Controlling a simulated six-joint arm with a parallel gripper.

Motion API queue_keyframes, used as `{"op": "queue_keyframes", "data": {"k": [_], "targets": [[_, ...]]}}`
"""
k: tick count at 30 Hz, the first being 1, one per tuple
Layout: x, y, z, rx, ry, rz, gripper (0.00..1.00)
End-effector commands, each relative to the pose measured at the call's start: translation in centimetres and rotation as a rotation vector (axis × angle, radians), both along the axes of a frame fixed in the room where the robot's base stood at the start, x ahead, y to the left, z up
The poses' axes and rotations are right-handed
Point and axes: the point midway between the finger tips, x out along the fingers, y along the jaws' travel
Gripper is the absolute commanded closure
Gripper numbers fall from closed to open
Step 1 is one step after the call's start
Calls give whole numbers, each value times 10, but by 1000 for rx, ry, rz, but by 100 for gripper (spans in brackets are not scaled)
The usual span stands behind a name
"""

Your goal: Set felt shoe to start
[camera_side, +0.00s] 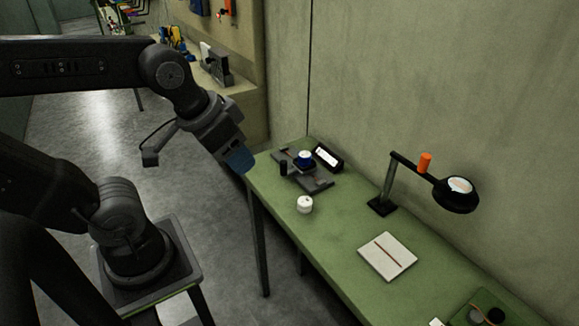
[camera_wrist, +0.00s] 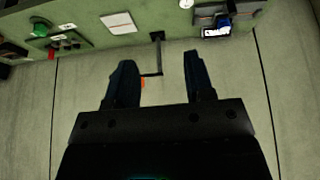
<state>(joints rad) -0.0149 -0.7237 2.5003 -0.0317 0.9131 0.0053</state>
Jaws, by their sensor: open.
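A dark fixture (camera_side: 314,184) sits at the far end of the green table, with a blue and white round piece (camera_side: 305,158), a dark upright cylinder (camera_side: 283,168) and a tilted black display (camera_side: 328,157) on or beside it. I cannot tell which part is the felt shoe. My gripper (camera_side: 240,160) hangs left of the fixture, beyond the table edge and apart from it. In the wrist view my gripper (camera_wrist: 160,80) has its two dark fingers spread with nothing held between them. The display also shows in the wrist view (camera_wrist: 216,32), near the top right.
A white round pot (camera_side: 304,204) stands in front of the fixture on the green table (camera_side: 335,235). A white pad (camera_side: 387,256) lies nearer. Table between pot and pad is clear.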

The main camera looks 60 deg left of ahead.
Motion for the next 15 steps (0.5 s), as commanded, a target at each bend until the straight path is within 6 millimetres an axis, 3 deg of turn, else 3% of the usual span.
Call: {"op": "queue_keyframes", "data": {"k": [5,11,15], "targets": [[6,-7,-32,-203,262,120,52],[23,-16,-62,-614,604,341,52],[46,-11,-75,-945,768,511,52]]}}
